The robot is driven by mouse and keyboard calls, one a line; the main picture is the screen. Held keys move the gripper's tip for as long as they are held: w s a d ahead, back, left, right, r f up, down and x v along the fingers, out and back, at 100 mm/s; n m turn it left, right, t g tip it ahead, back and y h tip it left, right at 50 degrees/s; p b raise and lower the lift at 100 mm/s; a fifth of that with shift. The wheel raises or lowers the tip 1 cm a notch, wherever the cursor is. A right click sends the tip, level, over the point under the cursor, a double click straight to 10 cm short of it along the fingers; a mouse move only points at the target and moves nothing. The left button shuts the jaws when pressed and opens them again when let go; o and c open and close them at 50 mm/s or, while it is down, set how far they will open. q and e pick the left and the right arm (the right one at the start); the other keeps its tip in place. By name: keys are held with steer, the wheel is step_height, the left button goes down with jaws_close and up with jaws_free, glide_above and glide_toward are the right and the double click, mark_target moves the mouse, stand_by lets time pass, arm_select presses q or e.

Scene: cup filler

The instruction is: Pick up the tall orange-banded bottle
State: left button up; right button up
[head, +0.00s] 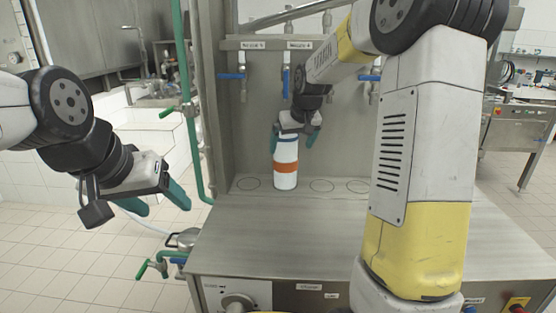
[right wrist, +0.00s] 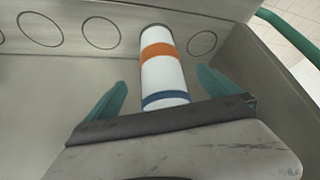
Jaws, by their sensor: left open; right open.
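The tall white bottle (head: 285,152) with an orange band stands upright at the back of the steel worktop in the head view. In the right wrist view the bottle (right wrist: 164,75) also shows a dark blue band near one end. My right gripper (head: 297,134) is at the bottle's upper part, and in the right wrist view its open teal fingers (right wrist: 160,92) lie on either side of the bottle's blue-banded end, with gaps visible. My left gripper (head: 165,202) is open and empty, off to the left of the worktop.
Marked circles (head: 321,186) lie on the worktop along the back panel. Blue-handled taps (head: 285,80) hang above. A green pipe (head: 186,100) rises at the worktop's left. The front of the steel worktop (head: 280,235) is clear.

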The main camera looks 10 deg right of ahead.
steer(key=w, duration=0.3)
steer(key=shift+a, duration=0.35)
steer(key=shift+x, duration=1.1)
steer(key=shift+w+f, duration=0.3)
steer(key=shift+f, duration=0.05)
steer(key=c, duration=2.1)
steer(key=shift+r, duration=0.15)
